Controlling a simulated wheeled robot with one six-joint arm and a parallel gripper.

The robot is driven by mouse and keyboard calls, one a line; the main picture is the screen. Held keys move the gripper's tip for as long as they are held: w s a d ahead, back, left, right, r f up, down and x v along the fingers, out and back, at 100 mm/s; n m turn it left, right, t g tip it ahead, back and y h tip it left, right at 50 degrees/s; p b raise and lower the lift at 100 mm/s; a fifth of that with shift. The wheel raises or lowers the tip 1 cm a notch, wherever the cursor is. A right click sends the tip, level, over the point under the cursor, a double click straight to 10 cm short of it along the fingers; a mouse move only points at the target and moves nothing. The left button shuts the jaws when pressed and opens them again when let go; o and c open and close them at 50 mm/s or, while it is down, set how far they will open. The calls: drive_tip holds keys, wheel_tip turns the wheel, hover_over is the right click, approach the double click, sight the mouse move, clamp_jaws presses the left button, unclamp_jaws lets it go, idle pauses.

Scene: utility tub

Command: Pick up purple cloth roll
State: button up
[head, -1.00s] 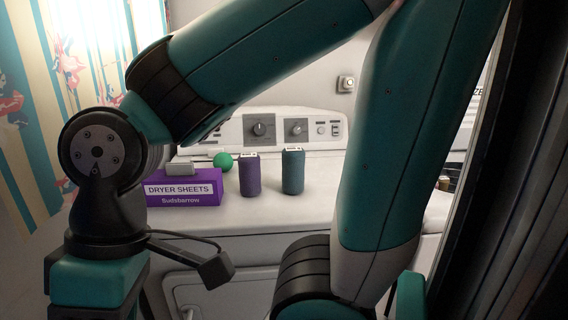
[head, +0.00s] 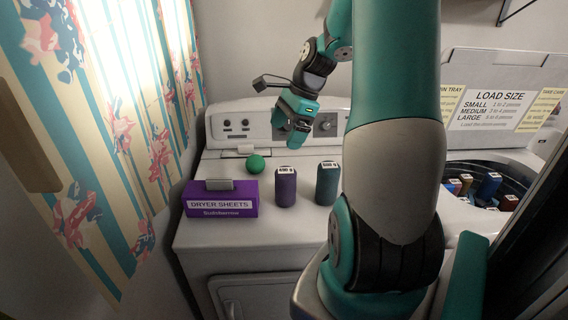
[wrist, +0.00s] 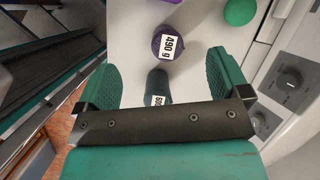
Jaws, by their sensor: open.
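The purple cloth roll (head: 286,187) stands upright on the white dryer top (head: 240,165), between the purple box and a teal roll. In the wrist view the purple roll (wrist: 170,44) shows from above with a "490 g" label, beyond my fingertips. The teal roll (head: 327,183) stands just to its right; in the wrist view the teal roll (wrist: 157,88) lies between my fingers, its lower part hidden by the gripper's body. My gripper (head: 290,140) is open and empty, above and behind the rolls near the control panel. It also shows in the wrist view (wrist: 168,70).
A purple dryer sheets box (head: 222,199) stands left of the rolls. A green ball (head: 255,164) sits behind them. The control panel (head: 240,127) rises at the back.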

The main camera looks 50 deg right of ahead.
sight(287, 169)
drive_tip(key=s+d+m+p, duration=0.1)
drive_tip(key=s+d+m, duration=0.25)
drive_tip(key=d, duration=0.25)
drive_tip(key=shift+m, duration=0.35)
drive_tip(key=p+x, duration=0.1)
drive_tip(key=x, duration=0.6)
drive_tip(key=w+p+x, duration=0.1)
drive_tip(key=x, duration=0.3)
drive_tip(key=shift+w+a+f+p, duration=0.1)
drive_tip(key=shift+w+a+p, duration=0.1)
drive_tip(key=shift+p, duration=0.15)
drive_tip(key=shift+f, duration=0.2)
drive_tip(key=shift+f+p, duration=0.55)
drive_tip(key=shift+f, duration=0.05)
drive_tip(key=x, duration=0.1)
drive_tip(key=p+x, duration=0.1)
drive_tip(key=x, duration=0.1)
drive_tip(key=shift+a+f, duration=0.15)
drive_tip(key=shift+a, duration=0.25)
drive_tip(key=shift+w+f+t, duration=0.1)
drive_tip(key=shift+f+t, duration=0.2)
drive_tip(key=shift+f, duration=0.05)
drive_tip(key=shift+c, duration=0.4)
